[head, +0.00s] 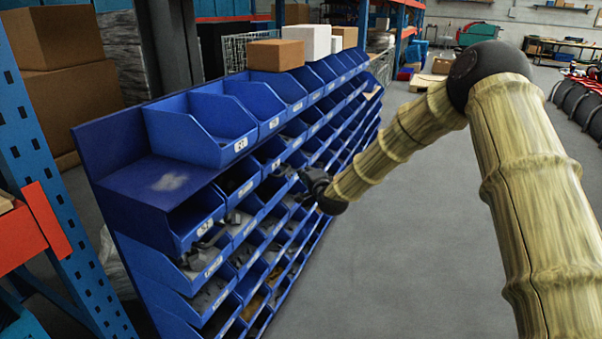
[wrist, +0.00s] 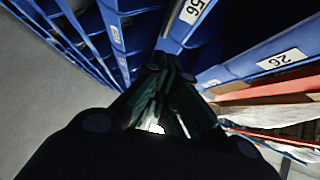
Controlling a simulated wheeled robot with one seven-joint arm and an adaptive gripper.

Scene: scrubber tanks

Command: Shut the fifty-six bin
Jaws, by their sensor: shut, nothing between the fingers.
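The fifty-six bin (wrist: 193,12) shows its blue front and a white "56" label at the top of the wrist view. The label appears turned on its side. My gripper (wrist: 166,68) is shut and empty, its dark fingers pointing at the bin fronts just below that label. I cannot tell whether the fingertips touch the bin. In the head view my gripper (head: 310,182) is at the face of the blue bin rack, about halfway along. There the arm covers some bins, and the labels near it are too small to read, so how far the bin stands out is unclear.
A bin labelled 26 (wrist: 282,60) is at the right in the wrist view. The blue rack (head: 110,145) holds rows of bins, several with dark parts. Cardboard boxes (head: 276,55) stand on top. The grey floor (head: 400,250) right of the rack is clear.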

